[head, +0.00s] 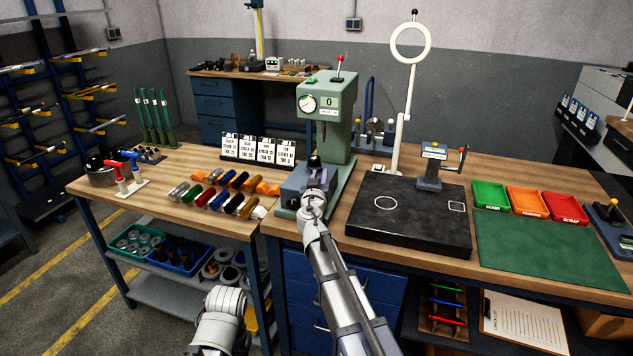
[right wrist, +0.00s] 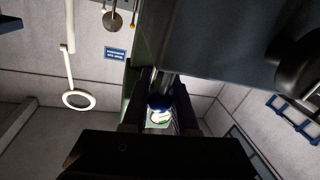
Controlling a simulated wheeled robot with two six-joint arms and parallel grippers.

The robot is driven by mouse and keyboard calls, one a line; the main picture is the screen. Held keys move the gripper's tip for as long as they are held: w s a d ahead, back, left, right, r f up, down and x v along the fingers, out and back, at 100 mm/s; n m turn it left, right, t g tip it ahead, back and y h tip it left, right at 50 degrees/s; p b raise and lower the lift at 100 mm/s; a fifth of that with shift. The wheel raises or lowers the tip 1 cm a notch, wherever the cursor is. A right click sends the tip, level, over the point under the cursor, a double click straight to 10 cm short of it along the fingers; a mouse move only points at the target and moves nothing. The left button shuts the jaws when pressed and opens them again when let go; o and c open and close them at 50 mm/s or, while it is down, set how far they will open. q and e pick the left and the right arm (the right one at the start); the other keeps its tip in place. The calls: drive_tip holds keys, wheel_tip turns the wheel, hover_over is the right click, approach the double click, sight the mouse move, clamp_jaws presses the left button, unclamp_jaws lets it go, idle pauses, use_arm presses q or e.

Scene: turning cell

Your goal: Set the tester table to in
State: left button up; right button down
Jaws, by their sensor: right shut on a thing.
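The green tester (head: 340,128) stands upright on the wooden bench, with a dial and a display reading 0 on its head. Its grey-blue table (head: 293,187) is low at the front, partly hidden behind my right arm. My right gripper (head: 315,174) is at the front of this table. In the right wrist view, its two dark fingers (right wrist: 160,110) are shut around a small dark blue knob-like part (right wrist: 160,100); its exact shape is hard to see. My left arm shows at the bottom of the head view, but its gripper does not.
A black granite plate (head: 405,222) lies right of the tester, carrying a small grey device (head: 430,170). A white ring magnifier (head: 411,42) stands behind it. Coloured cylinders (head: 228,190) lie left of the tester. The green mat (head: 545,245) is clear.

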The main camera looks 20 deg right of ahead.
sight(330, 169)
drive_tip(key=x, duration=0.3)
drive_tip(key=d+x, duration=0.1)
drive_tip(key=x, duration=0.6)
drive_tip(key=shift+d, duration=0.5)
drive_tip(key=shift+w+d+r, duration=0.1)
drive_tip(key=shift+d, duration=0.05)
drive_tip(key=c, duration=0.7)
unclamp_jaws()
drive_tip(key=shift+d, duration=0.1)
drive_tip(key=v, duration=0.8)
drive_tip(key=shift+w, duration=0.1)
